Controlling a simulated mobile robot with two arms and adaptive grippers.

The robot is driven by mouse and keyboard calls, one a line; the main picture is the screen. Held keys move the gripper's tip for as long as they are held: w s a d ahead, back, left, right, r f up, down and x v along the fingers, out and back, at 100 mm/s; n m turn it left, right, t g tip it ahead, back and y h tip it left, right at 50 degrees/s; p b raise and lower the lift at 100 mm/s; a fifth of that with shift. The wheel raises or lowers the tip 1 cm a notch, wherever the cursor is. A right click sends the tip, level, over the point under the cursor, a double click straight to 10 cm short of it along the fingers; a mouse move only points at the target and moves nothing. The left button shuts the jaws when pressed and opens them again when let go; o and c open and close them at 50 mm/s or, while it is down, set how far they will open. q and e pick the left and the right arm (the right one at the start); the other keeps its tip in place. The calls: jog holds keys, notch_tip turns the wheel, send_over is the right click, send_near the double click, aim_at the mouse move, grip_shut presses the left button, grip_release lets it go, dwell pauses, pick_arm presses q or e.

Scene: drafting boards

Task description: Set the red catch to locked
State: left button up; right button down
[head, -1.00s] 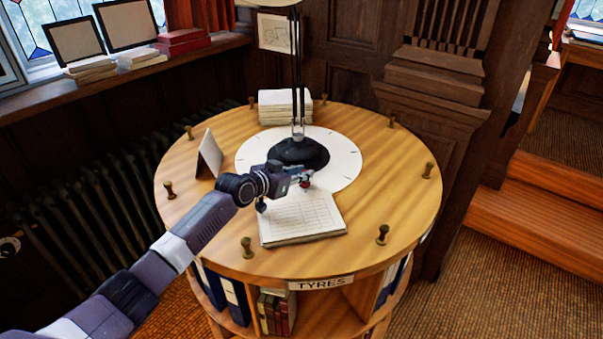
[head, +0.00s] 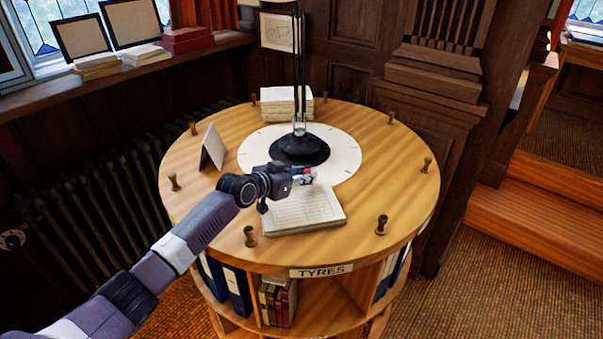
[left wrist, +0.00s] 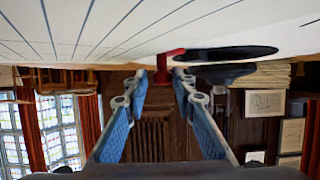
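The red catch (head: 304,170) is a small red piece on the round table, just in front of the black lamp base, and my left gripper partly covers it in the head view. In the left wrist view the red catch (left wrist: 164,66) stands out from the tabletop, in line with the gap between my fingertips. My left gripper (head: 306,180) is low over the far edge of the open pad. Its blue-padded fingers (left wrist: 160,80) are apart, with no contact on the catch visible. The catch's setting cannot be made out. My right gripper is out of view.
The black lamp base (head: 299,150) stands on a white disc (head: 345,156) behind the catch. A ruled pad (head: 310,212) lies in front. A card (head: 213,147) stands at left, and papers (head: 287,103) lie behind. Several brass pegs (head: 381,224) ring the table edge (head: 410,200).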

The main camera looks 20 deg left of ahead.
pick_arm(q)
jog(key=shift+o, duration=1)
jog(key=shift+w+d, duration=0.1)
jog(key=shift+w, duration=0.05)
jog(key=shift+d+r, duration=0.1)
jog(key=shift+d, duration=0.05)
jog(key=shift+r, duration=0.1)
jog(key=shift+s+a+r, duration=0.1)
jog(key=shift+s+a, duration=0.25)
jog(key=v, duration=1.1)
jog(key=shift+s+d, duration=0.1)
jog(key=shift+d, duration=0.15)
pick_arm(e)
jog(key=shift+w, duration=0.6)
